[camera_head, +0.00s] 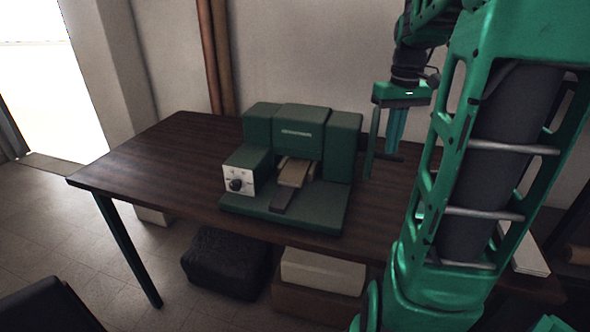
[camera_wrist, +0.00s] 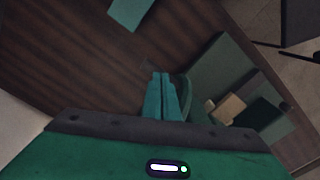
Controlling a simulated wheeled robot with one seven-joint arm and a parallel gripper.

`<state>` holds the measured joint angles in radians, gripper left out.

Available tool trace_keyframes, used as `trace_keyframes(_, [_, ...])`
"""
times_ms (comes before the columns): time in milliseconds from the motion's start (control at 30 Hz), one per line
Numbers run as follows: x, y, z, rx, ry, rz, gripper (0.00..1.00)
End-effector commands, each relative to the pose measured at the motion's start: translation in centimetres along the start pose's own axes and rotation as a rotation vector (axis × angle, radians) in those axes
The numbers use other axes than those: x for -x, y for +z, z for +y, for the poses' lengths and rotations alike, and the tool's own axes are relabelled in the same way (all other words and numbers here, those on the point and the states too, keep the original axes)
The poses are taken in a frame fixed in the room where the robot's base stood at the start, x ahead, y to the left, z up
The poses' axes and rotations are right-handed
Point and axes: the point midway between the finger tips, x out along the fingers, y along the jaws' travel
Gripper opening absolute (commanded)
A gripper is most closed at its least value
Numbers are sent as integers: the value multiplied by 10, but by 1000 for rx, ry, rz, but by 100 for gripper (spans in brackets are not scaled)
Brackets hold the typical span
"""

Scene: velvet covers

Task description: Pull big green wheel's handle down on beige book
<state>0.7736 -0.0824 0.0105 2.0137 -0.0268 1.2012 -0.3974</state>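A dark green press (camera_head: 300,130) stands on the wooden table, with a white dial panel at its front left. The beige book (camera_head: 294,173) lies in its central opening; the wrist view shows it small at the right (camera_wrist: 230,108). The big green wheel (camera_head: 371,145) is seen nearly edge-on at the press's right side; part of its curved rim shows beside my fingers in the wrist view (camera_wrist: 187,88). A dark handle-like rod (camera_head: 386,157) sticks out right of the wheel. My gripper (camera_head: 394,148) points down right beside the wheel, its fingers together in the wrist view (camera_wrist: 161,76). Contact with the handle is unclear.
The dark wooden table (camera_head: 140,155) is clear left of the press. A teal flat object (camera_wrist: 130,10) lies on it in the wrist view. A black bundle (camera_head: 228,262) and pale box (camera_head: 322,270) sit underneath. My arm hides the table's right side.

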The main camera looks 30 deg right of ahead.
Motion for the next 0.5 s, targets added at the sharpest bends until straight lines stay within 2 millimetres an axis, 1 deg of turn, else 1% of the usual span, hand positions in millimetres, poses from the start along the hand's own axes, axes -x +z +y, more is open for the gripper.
trace_keyframes(333, [-2,0,0,0,0,0,0])
trace_keyframes(500, [-9,0,0,0,0,-1,0])
